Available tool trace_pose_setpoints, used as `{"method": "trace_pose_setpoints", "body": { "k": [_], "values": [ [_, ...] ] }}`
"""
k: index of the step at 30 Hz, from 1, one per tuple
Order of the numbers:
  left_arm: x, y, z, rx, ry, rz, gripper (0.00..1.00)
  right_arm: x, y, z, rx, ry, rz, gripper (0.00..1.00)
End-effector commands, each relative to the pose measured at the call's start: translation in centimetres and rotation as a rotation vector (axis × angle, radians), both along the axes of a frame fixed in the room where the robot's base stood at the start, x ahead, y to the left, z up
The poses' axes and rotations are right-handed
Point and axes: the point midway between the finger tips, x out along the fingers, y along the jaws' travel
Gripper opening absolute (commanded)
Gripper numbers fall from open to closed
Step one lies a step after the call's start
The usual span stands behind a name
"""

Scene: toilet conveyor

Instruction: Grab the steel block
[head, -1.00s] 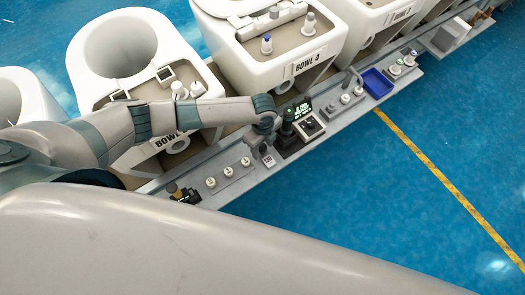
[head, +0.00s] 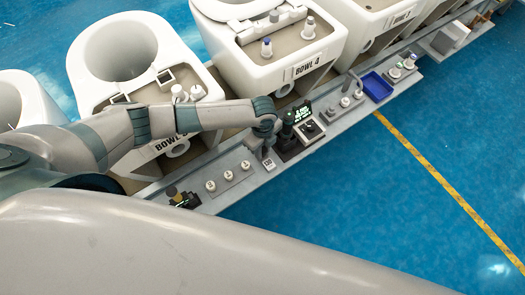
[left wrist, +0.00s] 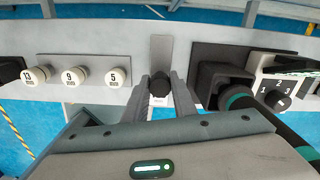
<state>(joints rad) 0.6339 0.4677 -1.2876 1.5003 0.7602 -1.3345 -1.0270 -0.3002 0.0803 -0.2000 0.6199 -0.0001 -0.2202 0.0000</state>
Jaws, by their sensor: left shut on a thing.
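The steel block, small and dark on top (left wrist: 159,86), sits between the two fingers of my left gripper (left wrist: 160,97) in the left wrist view. The fingers are shut on it from both sides, and they hide much of it. A grey plate with a small white label lies under and beside it. In the head view my left gripper (head: 265,141) points down over the narrow ledge, just above that label. I cannot tell whether the block touches the plate. My right gripper is not in view.
Three white numbered knobs (left wrist: 74,76) stand on one side of the gripper. A dark holder with a green-banded tool (left wrist: 225,85) and a numbered dial (left wrist: 277,100) stand close on the other. A blue tray (head: 377,86) lies farther along the ledge. White toilet bowls (head: 125,50) line the back.

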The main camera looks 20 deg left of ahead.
Motion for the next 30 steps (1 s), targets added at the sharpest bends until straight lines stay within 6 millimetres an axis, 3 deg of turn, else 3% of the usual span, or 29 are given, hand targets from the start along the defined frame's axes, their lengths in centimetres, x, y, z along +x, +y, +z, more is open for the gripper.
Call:
{"method": "trace_pose_setpoints", "body": {
  "k": [5, 10, 21, 30],
  "values": [
    [0.1, 0.0, 1.3, -0.002, -0.001, -0.001, 0.0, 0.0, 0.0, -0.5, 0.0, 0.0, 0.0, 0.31],
    [0.2, 0.0, 3.8, -0.002, -0.004, -0.002, 0.0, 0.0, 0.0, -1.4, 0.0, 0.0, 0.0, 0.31],
    [-5.5, -4.9, 7.9, -0.004, -0.001, -0.006, 0.0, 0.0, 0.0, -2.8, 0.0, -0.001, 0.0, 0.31],
    [-8.2, -7.3, 10.2, -0.001, 0.0, -0.001, 0.0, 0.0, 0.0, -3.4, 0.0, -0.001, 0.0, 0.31]
  ]
}}
